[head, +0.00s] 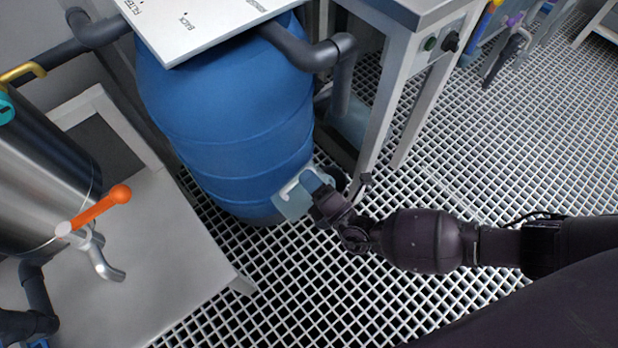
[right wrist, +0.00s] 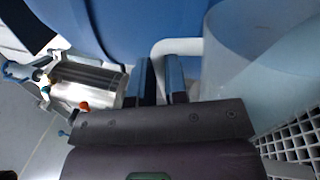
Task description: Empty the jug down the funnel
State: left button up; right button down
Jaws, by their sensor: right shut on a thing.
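A translucent pale-blue jug (head: 292,204) with a white handle (head: 298,180) is in front of the lower part of the blue drum in the head view. My right gripper (head: 320,197) is at its right side, shut on the handle. In the right wrist view the jug (right wrist: 268,65) fills the upper right, and the white handle (right wrist: 172,47) runs to the two fingers (right wrist: 161,82). I cannot tell how much liquid is in the jug. I cannot make out a funnel in either view. My left gripper is out of view.
The large blue drum (head: 225,110) carries a white labelled panel (head: 185,25) and grey pipes. At left, a steel vessel (head: 40,170) with an orange-handled tap (head: 100,208) stands on a grey stand (head: 175,265). A metal table leg (head: 380,110) is right of the drum. Grating floor (head: 470,150) lies open.

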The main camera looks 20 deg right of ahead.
jog(key=shift+w+d+r+m+t+h, duration=0.1)
jog(key=shift+w+d+r+m, duration=0.1)
jog(key=shift+d+m, duration=0.3)
jog(key=shift+w+d+r+m+t+h, duration=0.1)
jog(key=shift+w+d+r+m, duration=0.15)
jog(key=shift+d, duration=0.35)
jog(key=shift+w+d+r+m+t+h, duration=0.1)
jog(key=shift+w+d+m, duration=0.05)
jog(key=shift+d+m, duration=0.35)
jog(key=shift+d, duration=0.1)
jog(key=shift+d, duration=0.1)
jog(key=shift+w+d+r+m+h, duration=0.2)
jog(key=shift+d+m, duration=0.25)
jog(key=shift+m, duration=0.15)
jog(key=shift+w+d+r+m+h, duration=0.1)
jog(key=shift+w+d+r+m, duration=0.05)
jog(key=shift+d+m, duration=0.35)
jog(key=shift+w+d+m, duration=0.1)
jog(key=shift+d+m, duration=0.05)
jog(key=shift+m, duration=0.2)
jog(key=shift+w+d+r+m+h, duration=0.1)
jog(key=shift+w+d+m+h, duration=0.05)
jog(key=shift+d+m, duration=0.35)
jog(key=shift+w+d+r+m+h, duration=0.1)
jog(key=shift+w+d+m+h, duration=0.05)
jog(key=shift+d+m, duration=0.3)
jog(key=shift+t, duration=0.3)
